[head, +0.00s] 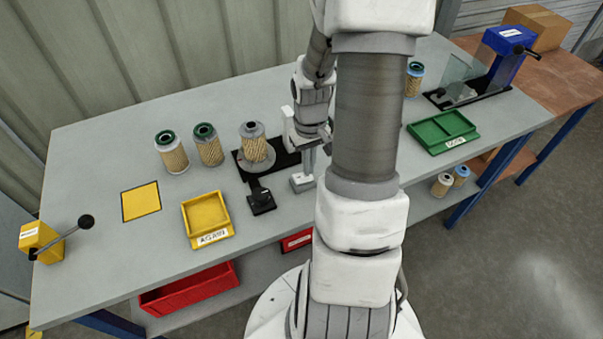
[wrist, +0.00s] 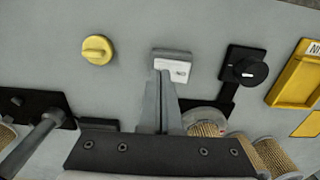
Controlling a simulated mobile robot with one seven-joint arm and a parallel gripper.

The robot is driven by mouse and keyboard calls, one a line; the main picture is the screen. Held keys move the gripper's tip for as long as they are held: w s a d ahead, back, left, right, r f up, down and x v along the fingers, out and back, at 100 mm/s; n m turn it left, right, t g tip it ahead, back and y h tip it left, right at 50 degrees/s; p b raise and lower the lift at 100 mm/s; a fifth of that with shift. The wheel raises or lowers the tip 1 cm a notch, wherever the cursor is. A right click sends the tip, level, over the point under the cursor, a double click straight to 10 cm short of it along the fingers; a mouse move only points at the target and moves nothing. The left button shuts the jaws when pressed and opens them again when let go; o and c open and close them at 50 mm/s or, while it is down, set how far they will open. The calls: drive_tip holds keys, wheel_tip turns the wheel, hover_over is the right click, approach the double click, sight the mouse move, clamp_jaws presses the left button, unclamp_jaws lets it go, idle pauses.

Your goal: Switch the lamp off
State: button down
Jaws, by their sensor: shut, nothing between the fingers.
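A small light grey box with a white face (wrist: 178,72), which looks like a switch, sits on the bench in the wrist view. In the head view the box (head: 302,184) is just below my gripper. My gripper (head: 308,171) points down, shut and empty. In the wrist view its fingertips (wrist: 162,76) overlap the box's near edge; I cannot tell whether they touch it. Part of the box's face is hidden by the fingers. I cannot make out a lamp or whether one is lit.
A black rotary knob (wrist: 249,71) is right of the box, a yellow knob (wrist: 96,50) left. Several filter cartridges (head: 171,154) stand behind, one on a black fixture (head: 284,158). A yellow tray (head: 207,214), green tray (head: 442,131) and yellow lever box (head: 40,242) flank them. My arm hides part of the bench.

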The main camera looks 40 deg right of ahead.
wheel_tip(320, 180, up, 6)
drive_tip(key=p, duration=0.4)
drive_tip(key=shift+p, duration=0.3)
drive_tip(key=shift+r, duration=0.15)
